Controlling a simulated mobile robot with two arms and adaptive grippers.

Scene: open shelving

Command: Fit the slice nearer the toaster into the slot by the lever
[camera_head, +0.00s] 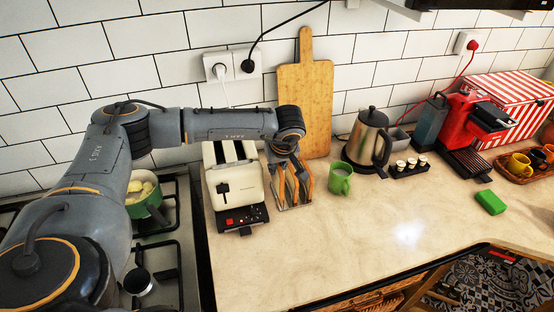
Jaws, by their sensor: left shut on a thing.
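The cream toaster (233,190) stands on the counter against the wall, with two dark slots on top. Its dark lever is on the front face, and a dark control panel is below it. To its right is a rack (292,207) holding upright bread slices (306,182). My left gripper (287,165) reaches down over the rack from above and is shut on a slice (281,187) at the rack's toaster side. The fingers are small and partly hidden, so I cannot tell whether that slice is clear of the rack. My right gripper is not in view.
A green mug (340,178) stands just right of the rack. A wooden board (305,90) leans on the wall behind. A kettle (367,140) and red coffee machine (470,122) are further right. A green pot (145,197) is on the left hob. The front counter is clear.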

